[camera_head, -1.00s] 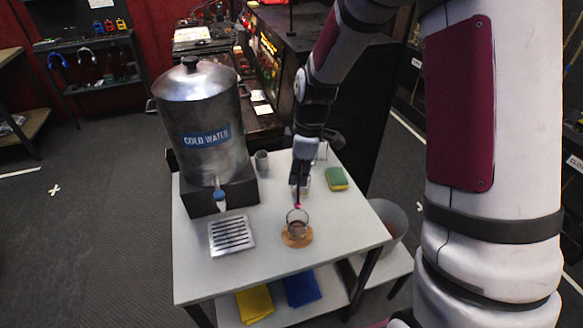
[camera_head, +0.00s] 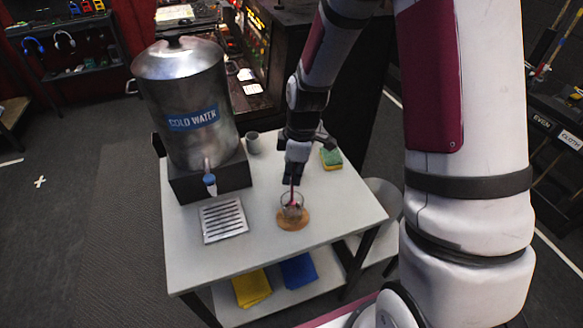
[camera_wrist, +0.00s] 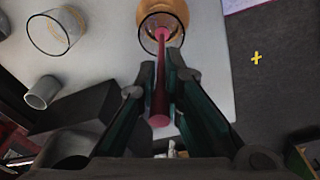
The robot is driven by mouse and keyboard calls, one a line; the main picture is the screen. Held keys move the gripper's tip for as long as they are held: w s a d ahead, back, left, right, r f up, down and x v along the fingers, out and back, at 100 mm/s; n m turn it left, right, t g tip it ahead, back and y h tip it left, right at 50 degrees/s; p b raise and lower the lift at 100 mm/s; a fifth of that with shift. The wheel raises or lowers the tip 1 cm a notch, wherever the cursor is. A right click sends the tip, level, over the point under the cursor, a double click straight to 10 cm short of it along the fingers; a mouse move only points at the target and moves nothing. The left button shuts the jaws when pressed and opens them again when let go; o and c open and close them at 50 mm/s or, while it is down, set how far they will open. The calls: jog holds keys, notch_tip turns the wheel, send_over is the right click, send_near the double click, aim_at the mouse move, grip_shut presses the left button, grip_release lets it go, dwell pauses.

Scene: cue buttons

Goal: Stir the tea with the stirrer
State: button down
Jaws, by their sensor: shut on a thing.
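My gripper (camera_head: 293,180) is shut on the pink stirrer (camera_head: 292,195), which points down. In the wrist view the stirrer (camera_wrist: 161,85) runs between the gripper's fingers (camera_wrist: 160,72), its far end at the glass. The tea glass (camera_head: 291,208) is clear with dark contents and stands on a round tan coaster (camera_head: 293,222) on the table. In the head view the stirrer's lower end appears inside the glass. The glass also shows in the wrist view (camera_wrist: 150,20). How deep the tip goes is hard to tell.
A metal cold water dispenser (camera_head: 190,90) and a drip tray (camera_head: 223,219) stand to the left. A grey cup (camera_head: 253,143) is behind, and a green and yellow sponge (camera_head: 331,158) lies to the right. Another clear glass (camera_wrist: 55,32) shows in the wrist view.

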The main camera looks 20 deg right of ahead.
jog(key=shift+f+b, duration=0.65)
jog(key=shift+f, duration=2.2)
jog(key=shift+s, duration=0.15)
